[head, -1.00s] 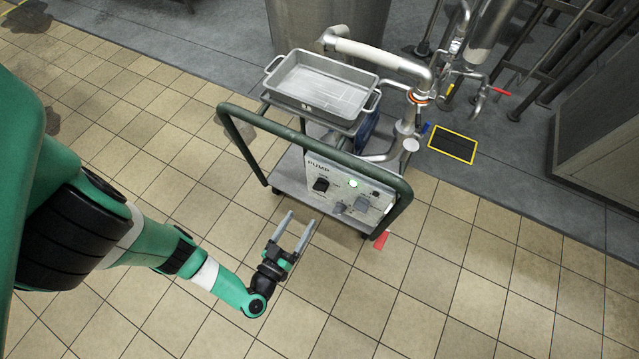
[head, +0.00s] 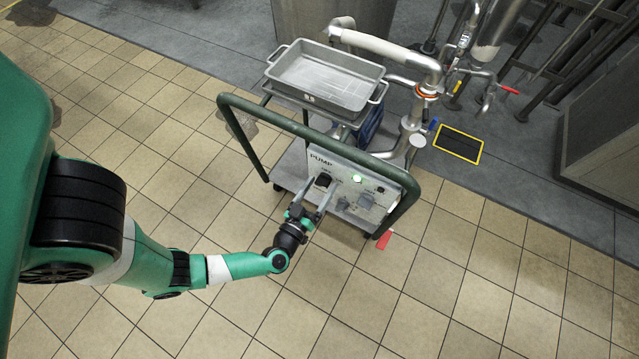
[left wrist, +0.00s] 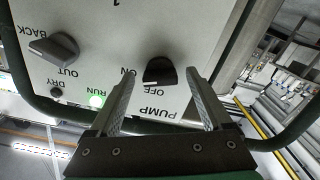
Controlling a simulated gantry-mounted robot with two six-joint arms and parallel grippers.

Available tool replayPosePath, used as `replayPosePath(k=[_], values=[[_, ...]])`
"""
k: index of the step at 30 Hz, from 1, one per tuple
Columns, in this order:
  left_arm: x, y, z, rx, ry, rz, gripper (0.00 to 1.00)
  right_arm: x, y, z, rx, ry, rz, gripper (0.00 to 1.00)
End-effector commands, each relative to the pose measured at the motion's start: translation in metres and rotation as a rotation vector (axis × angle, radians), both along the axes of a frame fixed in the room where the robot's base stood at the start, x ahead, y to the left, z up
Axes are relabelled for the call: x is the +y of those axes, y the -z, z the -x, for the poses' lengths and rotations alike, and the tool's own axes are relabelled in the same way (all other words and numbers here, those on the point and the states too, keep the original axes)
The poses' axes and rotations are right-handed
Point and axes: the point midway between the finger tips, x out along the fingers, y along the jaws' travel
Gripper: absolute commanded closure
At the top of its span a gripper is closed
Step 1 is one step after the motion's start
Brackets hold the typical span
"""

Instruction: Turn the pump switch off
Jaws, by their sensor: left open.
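The pump switch is a black knob (left wrist: 160,72) on a pale panel (left wrist: 95,20), with ON and OFF lettered beside it and PUMP nearby. The picture from the wrist is upside down. The knob also shows in the head view (head: 322,181), partly behind my gripper. I cannot tell its exact setting. The RUN lamp (left wrist: 96,101) glows green. My left gripper (head: 318,190) is open in front of the panel; in the left wrist view its fingers (left wrist: 160,82) are on either side of the knob, with no clear contact. My right gripper is not in view.
A second knob (left wrist: 52,48), marked BACK and OUT, is on the same panel. The green cart handle (head: 262,113) arches around the panel. A metal tray (head: 327,75) sits on top, and pipes (head: 422,95) stand behind.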

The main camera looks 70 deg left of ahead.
Motion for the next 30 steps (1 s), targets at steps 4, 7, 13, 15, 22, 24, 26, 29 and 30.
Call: replayPosePath(k=[4,7,13,15,22,24,26,29,30], values=[[0.0014,-0.0005,-0.0014,0.000,0.000,0.000,0.18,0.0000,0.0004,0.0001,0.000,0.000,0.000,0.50],[0.0012,-0.0005,-0.0013,0.000,0.001,0.000,0.18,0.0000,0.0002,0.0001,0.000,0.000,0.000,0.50],[0.0011,-0.0004,-0.0013,0.000,0.000,0.000,0.48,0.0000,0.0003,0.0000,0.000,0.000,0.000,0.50],[0.0011,-0.0004,-0.0013,0.000,0.000,0.000,0.61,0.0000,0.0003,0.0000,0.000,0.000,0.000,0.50],[0.0011,-0.0004,-0.0012,0.000,0.000,0.000,1.00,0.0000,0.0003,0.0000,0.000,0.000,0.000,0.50],[0.0011,-0.0004,-0.0012,-0.001,0.000,0.001,1.00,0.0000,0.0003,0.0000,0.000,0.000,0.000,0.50],[0.0011,-0.0004,-0.0012,-0.002,0.000,0.002,1.00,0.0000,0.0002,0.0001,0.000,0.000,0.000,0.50],[0.0010,-0.0005,-0.0013,-0.010,0.000,0.010,1.00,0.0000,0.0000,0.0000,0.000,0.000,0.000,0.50],[0.0010,-0.0004,-0.0011,-0.015,0.000,0.016,1.00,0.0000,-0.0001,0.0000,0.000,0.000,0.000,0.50]])
